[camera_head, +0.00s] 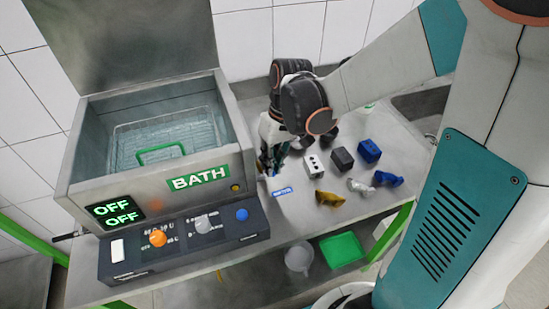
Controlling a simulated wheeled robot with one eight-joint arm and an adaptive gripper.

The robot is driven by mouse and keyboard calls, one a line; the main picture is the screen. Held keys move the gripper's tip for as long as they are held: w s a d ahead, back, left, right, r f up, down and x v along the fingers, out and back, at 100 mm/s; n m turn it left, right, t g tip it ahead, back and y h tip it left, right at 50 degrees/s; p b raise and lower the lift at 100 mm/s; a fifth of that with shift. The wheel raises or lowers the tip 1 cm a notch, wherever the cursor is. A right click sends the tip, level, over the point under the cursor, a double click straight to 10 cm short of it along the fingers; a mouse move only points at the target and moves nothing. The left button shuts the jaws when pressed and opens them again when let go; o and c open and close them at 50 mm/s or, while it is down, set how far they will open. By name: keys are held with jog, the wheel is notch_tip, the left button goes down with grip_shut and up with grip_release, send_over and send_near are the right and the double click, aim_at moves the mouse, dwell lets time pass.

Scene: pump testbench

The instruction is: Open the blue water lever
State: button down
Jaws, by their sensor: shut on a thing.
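My gripper (268,166) points down beside the right wall of the bath, just behind the blue water label (282,191). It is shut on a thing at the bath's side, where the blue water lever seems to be. The lever is almost wholly hidden by my fingers and wrist, so its angle cannot be told.
The open steel bath (208,179) holds a basket with a green handle (160,153). A control panel (185,240) with orange, grey and blue knobs stands in front; both displays read OFF. Blocks and small blue, white and yellow parts (330,198) lie to the right.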

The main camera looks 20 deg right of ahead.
jog(key=shift+s+a+m, duration=0.1)
jog(key=shift+a+m, duration=0.3)
jog(key=shift+m, duration=0.7)
jog(key=c, duration=1.7)
grip_release()
jog(key=shift+o, duration=0.2)
notch_tip(320, 180, up, 12)
jog(key=d, duration=0.2)
jog(key=shift+s+d+t, duration=0.1)
jog(key=shift+s+t, duration=0.1)
jog(key=shift+t, duration=0.1)
